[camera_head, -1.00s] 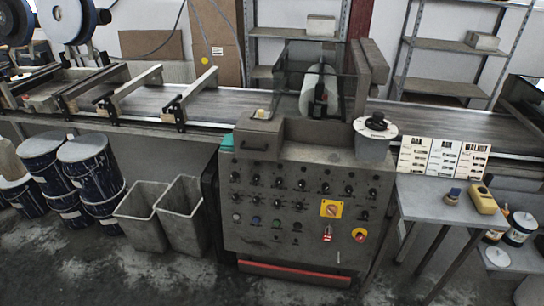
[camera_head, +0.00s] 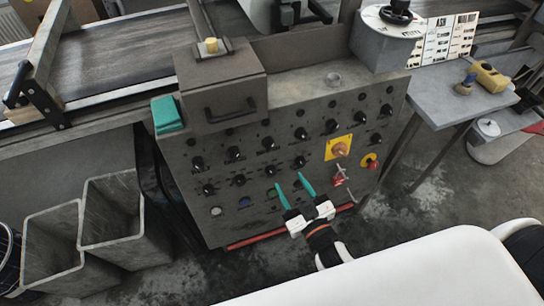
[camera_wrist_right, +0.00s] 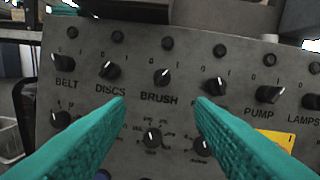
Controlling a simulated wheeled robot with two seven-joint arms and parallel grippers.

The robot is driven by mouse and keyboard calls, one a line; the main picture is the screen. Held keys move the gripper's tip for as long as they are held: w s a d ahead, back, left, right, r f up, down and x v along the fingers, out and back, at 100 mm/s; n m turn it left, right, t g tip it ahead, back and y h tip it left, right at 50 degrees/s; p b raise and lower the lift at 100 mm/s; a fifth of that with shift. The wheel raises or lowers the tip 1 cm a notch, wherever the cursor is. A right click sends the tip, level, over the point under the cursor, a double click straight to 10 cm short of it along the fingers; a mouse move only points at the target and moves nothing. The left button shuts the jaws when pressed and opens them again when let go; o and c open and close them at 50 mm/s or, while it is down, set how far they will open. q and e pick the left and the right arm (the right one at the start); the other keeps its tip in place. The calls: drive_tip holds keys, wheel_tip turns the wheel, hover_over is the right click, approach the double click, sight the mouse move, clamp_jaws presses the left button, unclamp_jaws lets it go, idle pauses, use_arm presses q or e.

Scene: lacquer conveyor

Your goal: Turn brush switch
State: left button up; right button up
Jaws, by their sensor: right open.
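The brush switch is a black rotary knob above the printed word BRUSH in the right wrist view (camera_wrist_right: 162,77). Its white mark is near its top. In the head view the brush switch (camera_head: 268,144) is in the upper row of large knobs on the grey control panel (camera_head: 225,222). My right gripper (camera_head: 287,181) has teal fingers, open and empty, in front of the lower panel and below the brush switch in the picture. In the right wrist view the open fingertips (camera_wrist_right: 160,102) appear below and either side of the knob, apart from it. My left gripper is not in view.
Knobs labelled DISCS (camera_wrist_right: 110,71) and PUMP (camera_wrist_right: 268,94) share the row. A yellow-plated switch (camera_head: 339,148) and a red-and-yellow button (camera_head: 370,161) are at the panel's right. Grey bins (camera_head: 112,222) stand left; a small table (camera_head: 440,110) stands right.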

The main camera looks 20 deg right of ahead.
sight(269, 144)
drive_tip(key=w+a, duration=0.1)
drive_tip(key=w, duration=1)
drive_tip(key=shift+w+r+p, duration=0.25)
drive_tip(key=shift+w+p, duration=0.05)
drive_tip(key=shift+p, duration=0.1)
drive_tip(key=c, duration=1)
drive_tip(key=shift+o, duration=0.2)
